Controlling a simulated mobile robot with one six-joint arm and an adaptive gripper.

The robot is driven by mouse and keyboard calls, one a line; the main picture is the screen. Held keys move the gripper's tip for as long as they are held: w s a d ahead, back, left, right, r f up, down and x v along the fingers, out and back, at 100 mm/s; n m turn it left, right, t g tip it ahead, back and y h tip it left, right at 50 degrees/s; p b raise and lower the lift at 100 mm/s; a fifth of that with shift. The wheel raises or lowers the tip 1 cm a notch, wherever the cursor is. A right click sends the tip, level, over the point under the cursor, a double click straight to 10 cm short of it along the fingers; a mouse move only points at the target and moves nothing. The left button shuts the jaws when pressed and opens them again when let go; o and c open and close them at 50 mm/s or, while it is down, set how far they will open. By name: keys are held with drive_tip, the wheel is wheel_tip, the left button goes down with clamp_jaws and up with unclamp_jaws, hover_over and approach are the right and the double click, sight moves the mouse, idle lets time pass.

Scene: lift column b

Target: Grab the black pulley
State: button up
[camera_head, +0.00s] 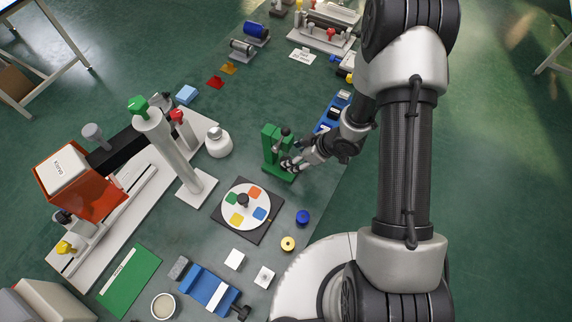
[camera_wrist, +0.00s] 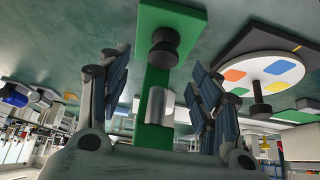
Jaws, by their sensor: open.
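A dark, spool-shaped piece (camera_wrist: 163,50), which looks like the black pulley, shows in the wrist view in front of a green stand (camera_wrist: 152,138), near the stand's green plate. A silver cylinder (camera_wrist: 157,105) is just below it in that picture. My gripper (camera_wrist: 158,62) is open, its two fingers apart on either side of the spool and cylinder. I cannot tell whether they touch anything. In the head view the green stand (camera_head: 269,137) has a black knob (camera_head: 285,131) on a rod, and my gripper (camera_head: 290,163) is at its right side, partly hiding it.
A round dial with coloured patches (camera_head: 238,217) lies close to the stand, on its front left. A white round-topped piece (camera_head: 218,142) stands to the left. A blue tray (camera_head: 327,125) is behind my wrist. A blue cap (camera_head: 303,217) and a yellow ring (camera_head: 288,243) lie in front.

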drive_tip(key=b+x, duration=0.1)
drive_tip(key=x, duration=0.1)
drive_tip(key=b+x, duration=0.1)
drive_tip(key=x, duration=0.2)
drive_tip(key=shift+s+a+f, duration=0.2)
drive_tip(key=shift+r, duration=0.1)
drive_tip(key=shift+c, duration=0.4)
drive_tip(key=c, duration=0.9)
